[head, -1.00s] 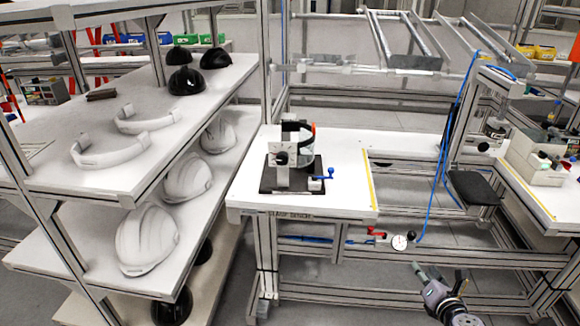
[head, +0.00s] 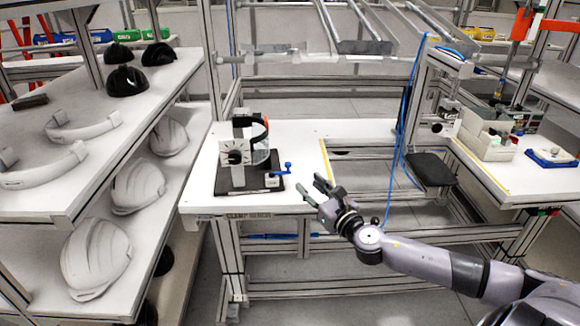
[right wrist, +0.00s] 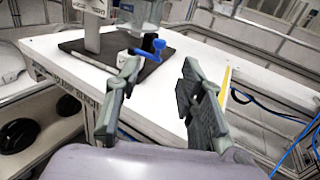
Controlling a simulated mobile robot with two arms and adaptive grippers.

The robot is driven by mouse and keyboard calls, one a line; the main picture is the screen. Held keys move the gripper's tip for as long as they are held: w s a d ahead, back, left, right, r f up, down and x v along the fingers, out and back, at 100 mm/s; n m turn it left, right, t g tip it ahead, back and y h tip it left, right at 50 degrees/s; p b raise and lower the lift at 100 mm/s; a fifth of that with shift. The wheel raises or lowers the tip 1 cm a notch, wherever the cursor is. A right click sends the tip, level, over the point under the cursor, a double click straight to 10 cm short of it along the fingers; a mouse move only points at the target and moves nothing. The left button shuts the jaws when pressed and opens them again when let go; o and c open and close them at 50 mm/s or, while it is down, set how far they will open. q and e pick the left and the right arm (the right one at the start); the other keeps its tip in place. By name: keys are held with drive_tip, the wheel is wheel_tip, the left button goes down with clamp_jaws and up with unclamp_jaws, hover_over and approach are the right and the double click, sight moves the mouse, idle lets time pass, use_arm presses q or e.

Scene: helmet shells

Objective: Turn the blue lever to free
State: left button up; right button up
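The blue lever (head: 285,169) sits at the right front corner of a dark base plate (head: 262,186) on the white bench, beside a fixture (head: 236,153) that carries a dark curved band. In the right wrist view the blue lever (right wrist: 148,47) shows ahead, beyond and between my fingers. My right gripper (head: 312,190) is just right of and in front of the lever, apart from it. In the right wrist view its two fingers (right wrist: 155,90) stand wide apart with nothing between them. My left gripper is not in view.
The white bench (head: 300,140) has a yellow strip (head: 328,165) near its right side. A shelf rack (head: 80,190) with white helmet shells stands at left. A blue hose (head: 408,110) hangs at right. A side bench (head: 520,170) holds a grey box.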

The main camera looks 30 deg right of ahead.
sight(290, 166)
drive_tip(key=w, duration=1.1)
drive_tip(key=shift+w+d+p, duration=0.1)
drive_tip(key=shift+d+p, duration=0.2)
drive_tip(key=shift+d, duration=0.05)
clamp_jaws()
